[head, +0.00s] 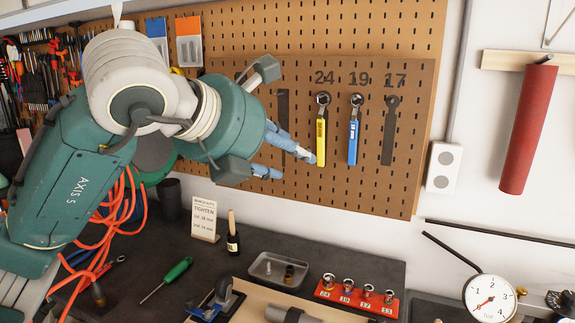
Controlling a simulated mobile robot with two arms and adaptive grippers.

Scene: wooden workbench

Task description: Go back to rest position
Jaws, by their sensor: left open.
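My left arm comes in from the left, and its teal gripper (294,166) with blue fingers is open in front of the pegboard. One fingertip overlaps the lower end of the yellow-handled wrench (320,135) in the picture; I cannot tell if they touch. Nothing shows between the fingers. The yellow wrench hangs under the number 24 on the brown tool panel (355,185). A blue-handled wrench (354,135) hangs under 19. A dark wrench shape (390,130) is under 17. My right gripper is out of view.
A dial gauge (489,297) is at right. A red cylinder (527,130) hangs on the wall.

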